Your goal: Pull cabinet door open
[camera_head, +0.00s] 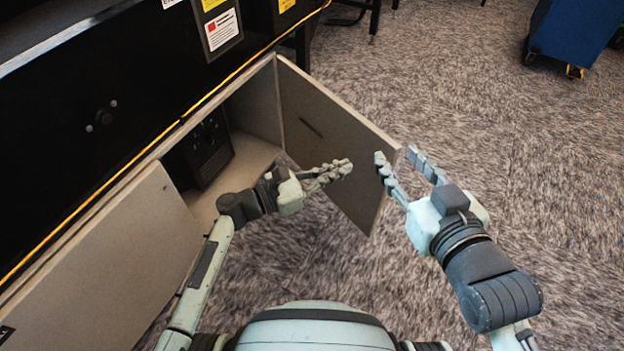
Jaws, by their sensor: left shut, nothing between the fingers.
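The right cabinet door (325,125) stands swung wide open, with a dark slot-like mark on its face. The left cabinet door (110,265) is nearly closed against the front. My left gripper (345,168) is shut and empty, in front of the open door's inner face; whether it touches the door I cannot tell. My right gripper (396,155) is open, with its fingers at the door's free edge, one finger near the edge and the other to its right. Whether it touches the edge is unclear.
Inside the cabinet is a black box-shaped unit (207,150) on the cabinet floor. A black machine body (95,95) with a yellow stripe runs above. A blue wheeled cart (575,32) stands far right.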

